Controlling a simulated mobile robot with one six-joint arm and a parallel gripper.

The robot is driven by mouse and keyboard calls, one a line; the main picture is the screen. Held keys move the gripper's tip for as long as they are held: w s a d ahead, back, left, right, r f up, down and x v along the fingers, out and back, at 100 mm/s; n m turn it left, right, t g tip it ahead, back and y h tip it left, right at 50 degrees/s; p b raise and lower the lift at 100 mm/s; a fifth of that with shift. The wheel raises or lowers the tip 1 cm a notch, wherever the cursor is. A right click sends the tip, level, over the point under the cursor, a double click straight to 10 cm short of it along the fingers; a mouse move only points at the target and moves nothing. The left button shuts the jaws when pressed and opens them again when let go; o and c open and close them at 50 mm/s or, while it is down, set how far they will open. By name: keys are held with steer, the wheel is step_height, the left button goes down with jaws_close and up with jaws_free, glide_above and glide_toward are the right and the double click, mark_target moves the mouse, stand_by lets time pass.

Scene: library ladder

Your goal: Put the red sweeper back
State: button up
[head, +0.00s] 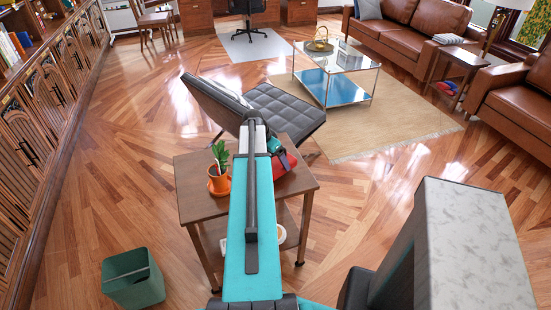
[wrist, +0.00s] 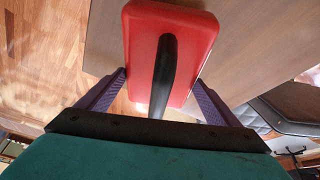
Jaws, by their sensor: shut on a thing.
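The red sweeper (wrist: 190,22), a red block-like body with a black handle (wrist: 163,75), sits between the two purple fingers of my gripper (wrist: 160,80) in the wrist view. The gripper is shut on it. In the head view, part of the red sweeper (head: 285,164) shows at the right side of the small wooden table (head: 196,168), beside my gripper (head: 277,148). My arm hides the rest of it. I cannot tell whether the sweeper touches the tabletop.
A potted plant (head: 219,181) stands on the table, left of my arm. A green bin (head: 132,279) is on the floor at front left. A black lounge chair (head: 285,108) is just behind the table. Bookcases (head: 45,95) line the left. Open floor lies right of the table.

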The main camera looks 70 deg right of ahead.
steer(key=shift+f, duration=0.35)
steer(key=o, duration=1.2)
steer(key=shift+f, duration=0.1)
steer(key=shift+r, duration=0.2)
steer(key=shift+b+v, duration=1.15)
steer(key=shift+v, duration=4.75)
